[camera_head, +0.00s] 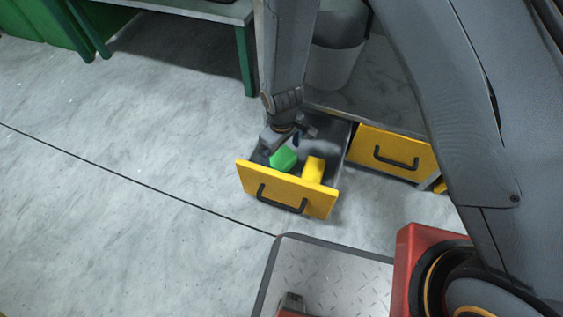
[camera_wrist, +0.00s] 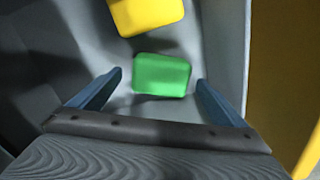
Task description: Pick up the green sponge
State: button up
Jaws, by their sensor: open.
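The green sponge (camera_head: 284,158) lies in the open drawer with the yellow front (camera_head: 288,190), at the left of the drawer in the head view. In the wrist view the green sponge (camera_wrist: 161,75) shows just ahead of my gripper, centred between its two fingers. My gripper (camera_wrist: 160,84) is open and empty, with a blue-grey finger on each side of the sponge's near part. In the head view my gripper (camera_head: 297,137) reaches down into the drawer beside the sponge. I cannot tell how high the fingertips are above the drawer floor.
A yellow block (camera_head: 313,170) lies beside the sponge in the same drawer; it also shows in the wrist view (camera_wrist: 147,14). The drawer walls are close around. A shut yellow drawer (camera_head: 395,155) is to the right. Bare floor (camera_head: 120,150) lies to the left.

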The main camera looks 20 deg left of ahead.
aim_at(282, 157)
notch_tip(282, 157, down, 3)
jog(key=shift+r+b, duration=0.15)
jog(key=shift+b, duration=0.45)
jog(key=shift+r, duration=0.1)
jog(key=c, duration=1.2)
notch_tip(282, 157, up, 10)
jog(key=p, duration=0.5)
jog(key=shift+c, duration=0.2)
